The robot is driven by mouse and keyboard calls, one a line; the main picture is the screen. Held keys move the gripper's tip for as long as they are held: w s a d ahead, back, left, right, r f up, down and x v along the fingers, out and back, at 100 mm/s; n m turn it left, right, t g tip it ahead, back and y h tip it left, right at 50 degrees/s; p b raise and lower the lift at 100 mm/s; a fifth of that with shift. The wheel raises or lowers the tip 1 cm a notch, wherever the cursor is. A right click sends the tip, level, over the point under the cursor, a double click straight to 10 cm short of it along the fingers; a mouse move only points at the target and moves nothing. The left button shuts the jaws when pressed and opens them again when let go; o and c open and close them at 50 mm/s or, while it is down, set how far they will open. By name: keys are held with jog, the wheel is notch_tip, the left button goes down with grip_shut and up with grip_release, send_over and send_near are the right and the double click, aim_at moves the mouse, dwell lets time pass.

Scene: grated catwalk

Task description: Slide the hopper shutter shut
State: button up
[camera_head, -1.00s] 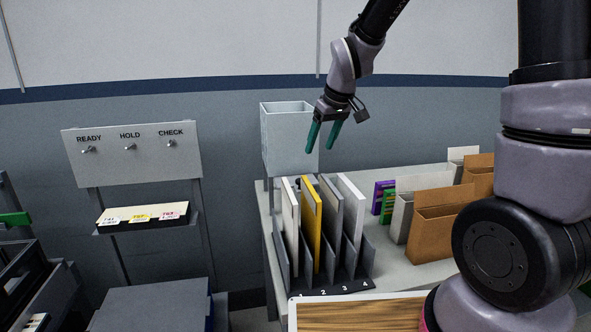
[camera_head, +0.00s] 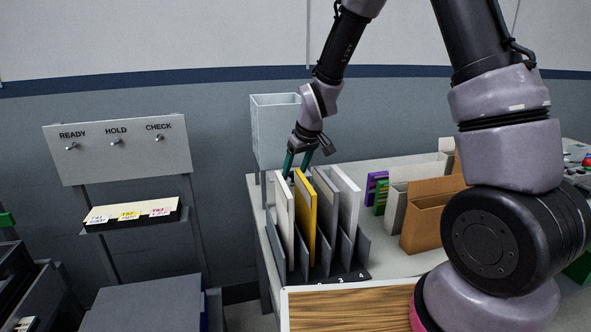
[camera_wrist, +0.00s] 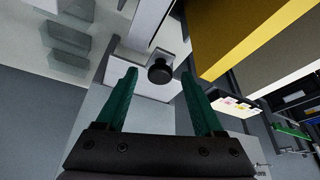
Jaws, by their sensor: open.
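The hopper (camera_head: 277,135) is a pale grey open-topped box on legs behind the rack in the head view. My gripper (camera_head: 295,172) points down at its lower front, close behind the upright boards. In the wrist view, a round black knob (camera_wrist: 159,71) on a small grey block shows between and slightly beyond my two green fingers (camera_wrist: 158,76). The knob looks like the shutter's handle. The fingers are apart, and I see no contact with the knob. In the head view the knob and shutter are hidden, so I cannot tell how far the shutter stands open.
A slotted rack (camera_head: 318,272) with several upright boards, one yellow (camera_head: 306,222), stands just in front of my gripper. Brown cartons (camera_head: 425,215) stand to the right. A switch panel (camera_head: 120,148) is at the left. The space above the hopper is clear.

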jog(key=shift+c, duration=0.3)
grip_shut()
jog(key=w, duration=0.3)
jog(key=w+a, duration=0.1)
jog(key=w, duration=0.2)
jog(key=shift+o, duration=0.3)
grip_release()
jog(key=shift+a, duration=0.1)
jog(key=v, duration=1)
jog(key=shift+r, duration=0.4)
jog(key=shift+s, duration=0.1)
